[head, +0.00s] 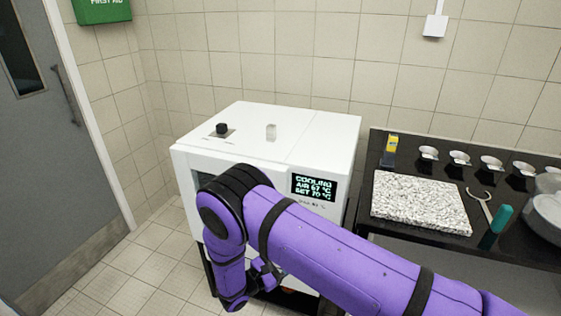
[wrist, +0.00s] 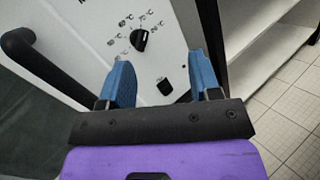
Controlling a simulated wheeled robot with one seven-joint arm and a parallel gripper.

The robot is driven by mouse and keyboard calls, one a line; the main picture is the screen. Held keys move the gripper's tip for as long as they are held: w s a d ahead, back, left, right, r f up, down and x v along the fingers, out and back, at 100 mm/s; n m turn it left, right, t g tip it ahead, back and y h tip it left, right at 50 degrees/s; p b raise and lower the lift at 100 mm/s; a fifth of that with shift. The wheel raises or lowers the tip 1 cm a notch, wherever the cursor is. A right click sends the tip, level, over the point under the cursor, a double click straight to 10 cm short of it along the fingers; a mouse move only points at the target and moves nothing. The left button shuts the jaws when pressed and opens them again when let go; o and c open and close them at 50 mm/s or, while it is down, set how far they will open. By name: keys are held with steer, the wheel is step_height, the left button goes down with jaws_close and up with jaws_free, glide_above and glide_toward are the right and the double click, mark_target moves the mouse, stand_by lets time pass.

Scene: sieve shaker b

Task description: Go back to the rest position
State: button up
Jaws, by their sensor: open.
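My gripper (wrist: 158,60) is open in the wrist view, its two blue fingers apart with nothing between them. It faces the white front panel of the oven (head: 290,130), with a black dial (wrist: 139,39) marked in °C just ahead and a small black switch (wrist: 165,87) seen between the fingers. I cannot tell whether a finger touches the panel. In the head view my purple arm reaches across the oven front and bends down, and the fingers are largely hidden. The oven's display (head: 314,187) reads COOLING, AIR 67 °C, SET 70 °C.
A black handle (wrist: 45,70) is left of my fingers. The black bench (head: 400,240) at right carries a stone slab (head: 420,202), several small metal dishes, a yellow-labelled box (head: 389,152) and a teal-handled tool (head: 501,219). A grey door (head: 45,150) stands left, with clear floor beside it.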

steer(key=w+d+r+m+g, duration=0.2)
steer(key=d+r+m+g, duration=0.2)
steer(key=r, duration=0.5)
steer(key=w+d+r+m+g, duration=0.2)
steer(key=d+r+m+g, duration=0.15)
steer(key=r, duration=0.55)
steer(key=s+d+r+m+g+y, duration=0.25)
steer(key=d+r, duration=0.25)
steer(key=r, duration=0.3)
steer(key=s+d+r+m+g+y, duration=0.2)
steer(key=d+r+m+y, duration=0.1)
steer(key=d+r, duration=0.4)
steer(key=s+d+r+m+y, duration=0.2)
steer(key=s+d+r+y, duration=0.15)
steer(key=s+r, duration=0.3)
steer(key=s+d+r+m+y, duration=0.2)
steer(key=s+d+r+m, duration=0.15)
steer(key=s+r, duration=0.3)
steer(key=s+d+r+m+t+y, duration=0.1)
steer(key=s+r+m+t+y, duration=0.1)
steer(key=s, duration=0.4)
steer(key=s+d+r+m+t+y, duration=0.1)
steer(key=s+d+r+t+y, duration=0.1)
steer(key=s, duration=0.4)
steer(key=shift+s+r+m+t, duration=0.35)
steer(key=shift+r+t, duration=0.15)
steer(key=shift+t, duration=0.4)
